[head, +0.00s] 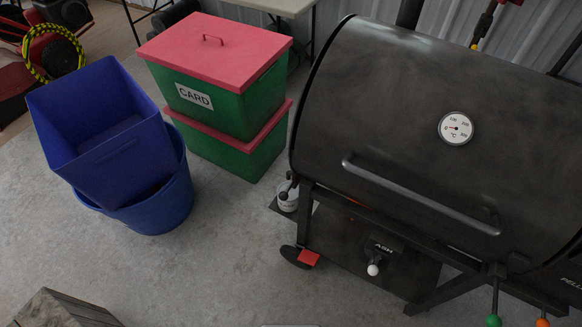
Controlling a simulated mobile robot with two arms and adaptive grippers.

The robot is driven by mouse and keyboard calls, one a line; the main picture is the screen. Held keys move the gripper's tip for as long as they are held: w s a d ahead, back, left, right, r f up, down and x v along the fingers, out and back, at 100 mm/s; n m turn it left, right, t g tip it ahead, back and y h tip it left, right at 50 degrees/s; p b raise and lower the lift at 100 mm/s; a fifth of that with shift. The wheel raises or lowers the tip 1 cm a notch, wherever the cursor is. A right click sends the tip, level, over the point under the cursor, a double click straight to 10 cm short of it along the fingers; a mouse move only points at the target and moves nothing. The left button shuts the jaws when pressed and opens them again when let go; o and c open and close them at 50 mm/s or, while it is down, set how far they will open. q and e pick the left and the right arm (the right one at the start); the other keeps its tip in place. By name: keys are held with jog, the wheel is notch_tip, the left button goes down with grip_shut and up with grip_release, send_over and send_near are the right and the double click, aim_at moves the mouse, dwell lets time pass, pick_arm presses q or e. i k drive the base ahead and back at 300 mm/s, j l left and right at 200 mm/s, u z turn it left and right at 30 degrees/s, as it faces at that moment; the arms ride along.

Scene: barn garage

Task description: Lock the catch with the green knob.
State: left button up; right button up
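The green knob (493,320) shows at the bottom right of the head view, on the lower end of a thin rod. The rod hangs from a small dark catch (497,270) at the lower front edge of the black barrel grill (390,110). An orange knob (542,322) on a similar rod is just to its right, cut by the bottom edge of the picture. I cannot tell whether the catch is locked. Neither of my grippers is in view.
The grill lid has a long handle (415,195) and a dial (456,128). An ASH panel (345,250) with a white knob is below. Green boxes with red lids (215,50) and blue bins (160,205) stand left. The floor in front of the bins is mostly clear.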

aim_at(495, 302)
jog(key=k+j+z, duration=0.1)
jog(key=z, duration=1.65)
jog(key=k+l+z, duration=0.25)
jog(key=k, duration=0.2)
jog(key=j, duration=0.1)
